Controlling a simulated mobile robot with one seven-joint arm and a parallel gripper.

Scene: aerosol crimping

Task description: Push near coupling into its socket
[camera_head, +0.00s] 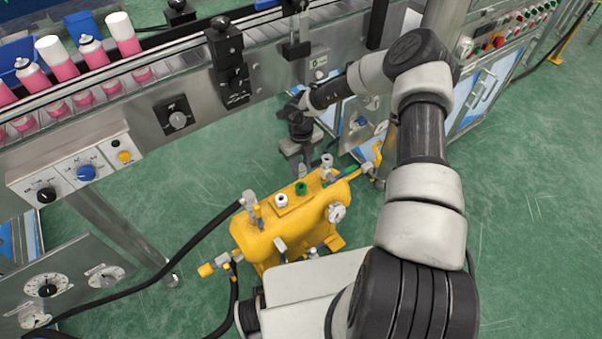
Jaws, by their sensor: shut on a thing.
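My gripper (299,162) points down at the end of my bent arm, beyond the far end of the yellow tank (283,238). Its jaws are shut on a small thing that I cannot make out. A grey upright fitting (327,165) stands on the tank's far end, just right of and below the jaws; I cannot tell whether they touch it. Another grey fitting (251,203) stands on the tank's near left end. A yellow-tipped fitting (207,269) sticks out low at the left, by a black hose. I cannot tell which part is the near coupling or its socket.
A conveyor (160,75) with pink cans runs along the upper left. A control panel (84,172) hangs at its front. A black hose (150,283) crosses the lower left. A round gauge (336,213) sits on the tank. Green floor (530,180) is clear at right.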

